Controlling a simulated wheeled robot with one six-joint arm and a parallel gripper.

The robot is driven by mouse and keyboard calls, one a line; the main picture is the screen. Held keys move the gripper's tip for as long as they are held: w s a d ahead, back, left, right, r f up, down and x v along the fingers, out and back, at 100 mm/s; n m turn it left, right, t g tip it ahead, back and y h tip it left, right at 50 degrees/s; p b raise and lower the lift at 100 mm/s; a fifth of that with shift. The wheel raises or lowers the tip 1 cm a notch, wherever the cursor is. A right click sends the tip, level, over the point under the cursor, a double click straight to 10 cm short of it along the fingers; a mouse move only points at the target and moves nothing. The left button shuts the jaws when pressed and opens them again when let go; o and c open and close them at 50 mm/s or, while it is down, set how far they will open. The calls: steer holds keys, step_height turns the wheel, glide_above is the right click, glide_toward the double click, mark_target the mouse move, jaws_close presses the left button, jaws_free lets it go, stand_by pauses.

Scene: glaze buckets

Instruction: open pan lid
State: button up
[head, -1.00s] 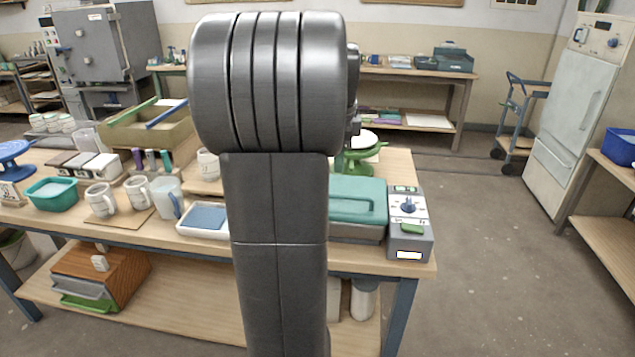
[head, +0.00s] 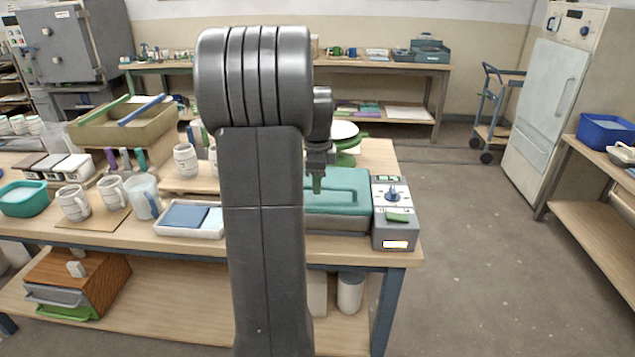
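The pan has a teal lid (head: 350,208) with a raised bar handle (head: 345,190). The lid sits flat on the pan's grey body (head: 345,245), near the front right of the work table. My gripper (head: 317,185) points down over the left part of the lid, close to the left end of the handle. Whether it touches the handle, and whether its fingers are open or shut, cannot be made out at this size. My own arm hides the left side of the lid and pan.
A control box (head: 396,214) with a blue knob stands right of the pan at the table corner. A white tray with blue tiles (head: 190,217) lies to the left, beside a pitcher (head: 145,197) and mugs. A green-based turntable (head: 345,135) is behind the lid. The floor at right is clear.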

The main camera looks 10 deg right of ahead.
steer(key=shift+f, duration=0.4)
steer(key=shift+c, duration=0.4)
jaws_close()
steer(key=shift+r, duration=0.15)
